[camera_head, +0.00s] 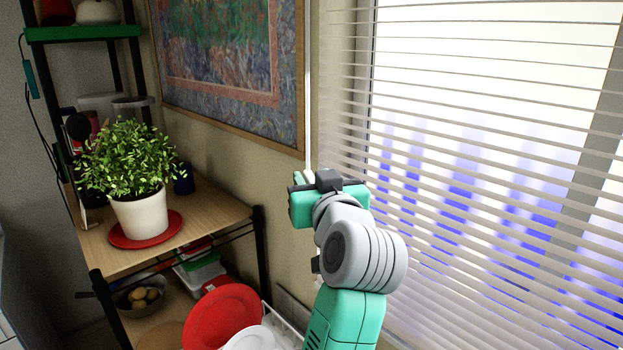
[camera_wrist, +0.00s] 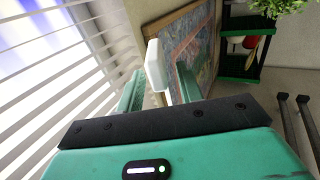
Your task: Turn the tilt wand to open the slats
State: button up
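The tilt wand (camera_head: 308,95) is a thin white rod hanging upright along the left side of the blind, in front of the wall. Its lower part is hidden by my gripper (camera_head: 302,178) in the head view. In the wrist view a white block-like piece (camera_wrist: 154,66), which looks like part of the wand, shows between the two green fingers of my gripper (camera_wrist: 160,88). The fingers are spread, with gaps visible beside the white piece. The blind's slats (camera_head: 480,150) are pale, with bright window showing through the gaps between them.
A framed picture (camera_head: 230,60) hangs on the wall left of the wand. A wooden shelf unit (camera_head: 215,212) stands at left with a potted plant (camera_head: 140,214) on a red saucer. Red and white plates (camera_head: 222,312) stand low, near my arm.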

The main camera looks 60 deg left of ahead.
jog(key=b+v, duration=0.1)
jog(key=v, duration=0.4)
jog(key=shift+s+d, duration=0.1)
jog(key=shift+d, duration=0.25)
jog(key=w+d+r+m+t+h+p, duration=0.2)
jog(key=w+d+r+m+t+p, duration=0.3)
jog(key=d, duration=0.6)
jog(key=w+d+r+m+t+h+p, duration=0.1)
jog(key=w+d+r+m+t+h, duration=0.15)
jog(key=d+t, duration=0.6)
jog(key=s+d+r+m+t+h+p, duration=0.1)
jog(key=s+d+r+m+t+h, duration=0.1)
jog(key=d, duration=0.6)
jog(key=s+d+r+m+t+h+p, duration=0.1)
jog(key=s+d+r+m+t+h, duration=0.2)
jog(key=d+h, duration=0.3)
jog(key=s+d+r+m+t+h+p, duration=0.1)
jog(key=s+d+r+m+t+h, duration=0.1)
jog(key=d, duration=0.8)
notch_tip(320, 180, up, 2)
jog(key=s+m+h, duration=0.1)
jog(key=h, duration=0.2)
jog(key=shift+r+p, duration=0.15)
jog(key=shift+p, duration=0.15)
